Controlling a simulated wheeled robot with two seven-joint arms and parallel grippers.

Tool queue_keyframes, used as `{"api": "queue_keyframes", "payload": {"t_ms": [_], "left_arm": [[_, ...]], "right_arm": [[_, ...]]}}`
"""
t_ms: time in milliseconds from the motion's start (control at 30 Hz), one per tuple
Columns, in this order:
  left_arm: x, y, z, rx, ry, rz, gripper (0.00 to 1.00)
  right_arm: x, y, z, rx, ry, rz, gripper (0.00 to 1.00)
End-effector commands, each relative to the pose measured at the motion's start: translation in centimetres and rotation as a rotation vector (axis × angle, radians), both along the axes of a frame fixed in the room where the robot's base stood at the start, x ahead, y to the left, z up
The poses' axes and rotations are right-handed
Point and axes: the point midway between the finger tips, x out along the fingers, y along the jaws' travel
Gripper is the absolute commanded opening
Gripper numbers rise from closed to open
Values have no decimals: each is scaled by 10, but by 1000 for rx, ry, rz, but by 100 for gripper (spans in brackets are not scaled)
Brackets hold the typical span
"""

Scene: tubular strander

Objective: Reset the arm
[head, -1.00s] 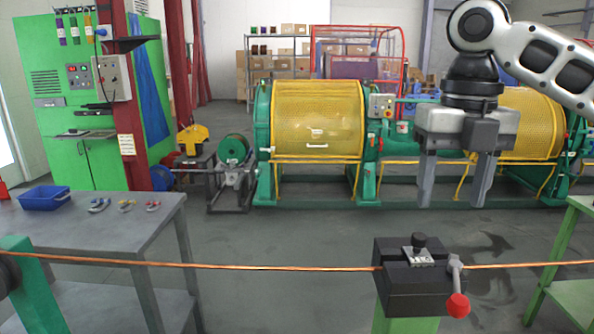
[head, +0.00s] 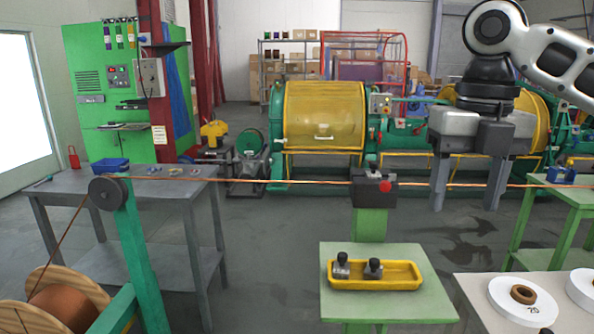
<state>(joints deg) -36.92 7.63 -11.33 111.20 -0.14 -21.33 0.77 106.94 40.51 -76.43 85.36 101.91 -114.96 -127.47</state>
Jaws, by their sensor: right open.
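My right gripper (head: 467,182) hangs at the upper right, its two fingers pointing down and spread wide apart, with nothing between them. It is held in the air, to the right of the black clamp block (head: 375,190) on its green post. My left gripper is out of view.
A yellow tray (head: 405,281) with two small metal pieces sits on a green table (head: 345,306). A wooden wire spool (head: 85,290) and pulley (head: 107,193) are at the left. A grey workbench (head: 165,197) stands behind. White discs (head: 500,312) lie at the lower right.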

Motion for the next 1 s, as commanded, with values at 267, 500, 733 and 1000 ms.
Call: {"api": "queue_keyframes", "payload": {"t_ms": [267, 500, 733, 1000], "left_arm": [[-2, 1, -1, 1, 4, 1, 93], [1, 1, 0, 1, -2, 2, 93], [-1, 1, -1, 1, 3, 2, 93], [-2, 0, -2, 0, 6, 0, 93]], "right_arm": [[22, 32, -57, 60, -30, -124, 58], [38, 70, -121, 162, -56, -285, 58], [42, 130, -215, 384, -46, -589, 58], [18, 186, -319, 749, 70, -1173, 58]]}}
